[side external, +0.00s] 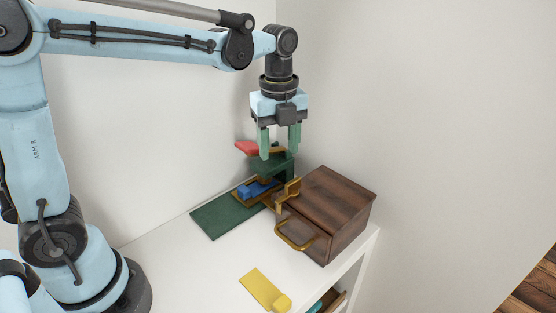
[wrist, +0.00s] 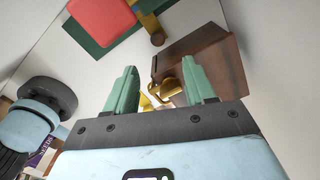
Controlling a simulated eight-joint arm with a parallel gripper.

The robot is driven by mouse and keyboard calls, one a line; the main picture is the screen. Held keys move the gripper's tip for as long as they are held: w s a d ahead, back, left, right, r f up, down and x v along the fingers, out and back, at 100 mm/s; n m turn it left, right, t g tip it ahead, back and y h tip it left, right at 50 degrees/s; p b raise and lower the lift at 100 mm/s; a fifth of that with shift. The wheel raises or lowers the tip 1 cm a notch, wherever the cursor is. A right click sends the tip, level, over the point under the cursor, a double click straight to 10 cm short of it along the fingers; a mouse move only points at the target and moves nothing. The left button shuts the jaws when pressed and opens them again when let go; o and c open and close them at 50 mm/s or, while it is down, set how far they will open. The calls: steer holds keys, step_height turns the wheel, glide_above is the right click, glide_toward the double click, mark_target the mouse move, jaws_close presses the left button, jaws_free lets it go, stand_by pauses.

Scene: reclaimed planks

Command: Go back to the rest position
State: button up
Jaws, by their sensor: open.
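My gripper (side external: 279,154) hangs fingers-down from the arm, its two green fingers apart with nothing held between them. In the side view it is above a stand-like green piece with a red flat part (side external: 246,147) at its upper left. In the wrist view the gripper (wrist: 160,82) also shows open. The red part (wrist: 100,20) lies at the top left there, ahead of the fingers. No marker of a rest position shows in either view.
A brown wooden box (side external: 338,207) with a brass handle (side external: 294,236) stands to the right of the gripper. A blue block (side external: 254,189) is below, near a dark green mat (side external: 217,217). A yellow piece (side external: 264,289) lies at the front of the white tabletop (side external: 190,270).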

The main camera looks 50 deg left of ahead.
stand_by(0.3)
steer(key=s+a+f+n+t, duration=0.1)
steer(key=s+n+t, duration=0.6)
steer(key=n, duration=1.5)
steer(key=s+a, duration=0.1)
steer(key=s, duration=0.2)
steer(key=shift+a+f+n, duration=0.3)
steer(key=shift+a+f, duration=0.1)
steer(key=shift+c, duration=0.4)
